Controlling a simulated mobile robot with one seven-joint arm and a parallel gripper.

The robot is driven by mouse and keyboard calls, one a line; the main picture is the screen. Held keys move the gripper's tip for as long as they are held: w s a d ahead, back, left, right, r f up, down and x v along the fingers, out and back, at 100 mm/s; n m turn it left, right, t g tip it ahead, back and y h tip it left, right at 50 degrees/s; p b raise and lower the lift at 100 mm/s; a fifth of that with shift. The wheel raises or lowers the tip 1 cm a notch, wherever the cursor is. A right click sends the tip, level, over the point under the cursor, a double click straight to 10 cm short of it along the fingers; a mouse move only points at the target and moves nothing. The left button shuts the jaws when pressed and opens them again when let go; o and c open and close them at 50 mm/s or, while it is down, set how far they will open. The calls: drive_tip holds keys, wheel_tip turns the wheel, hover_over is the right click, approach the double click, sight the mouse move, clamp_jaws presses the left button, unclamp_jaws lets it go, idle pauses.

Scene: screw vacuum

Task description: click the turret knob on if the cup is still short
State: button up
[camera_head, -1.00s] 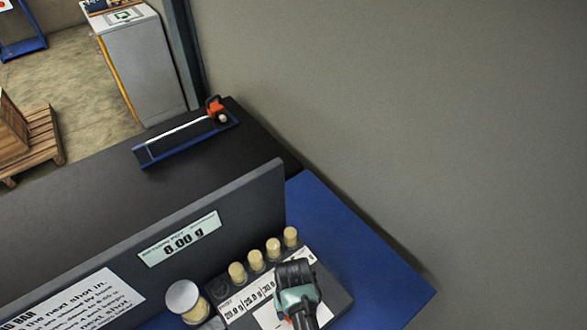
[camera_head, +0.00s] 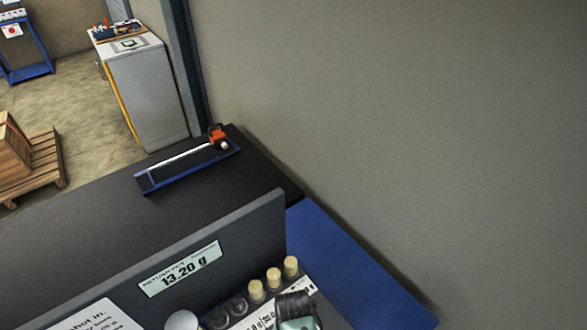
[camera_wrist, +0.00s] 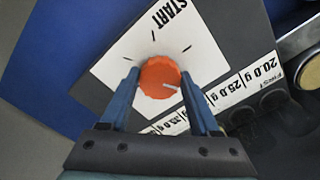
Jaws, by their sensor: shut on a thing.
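The orange turret knob (camera_wrist: 158,80) sits on a white dial plate (camera_wrist: 122,58) marked START in the wrist view. Its pale pointer line faces right, away from the START mark. My gripper (camera_wrist: 160,75) is shut on the knob, one blue finger on each side. In the head view my gripper (camera_head: 297,312) is cut by the bottom edge and hides the knob. The display (camera_head: 180,268) reads 13.20 g. A round pale top (camera_head: 183,321) at the bottom edge may be the cup; its contents cannot be seen.
An upright dark panel (camera_head: 262,222) stands behind. A blue rail tool (camera_head: 187,165) lies on the black counter. Blue bench surface (camera_head: 350,270) is clear at right.

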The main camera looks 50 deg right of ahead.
drive_tip(key=o, duration=1.4)
drive_tip(key=shift+c, duration=0.2)
wheel_tip(320, 180, up, 13)
drive_tip(key=b, duration=0.1)
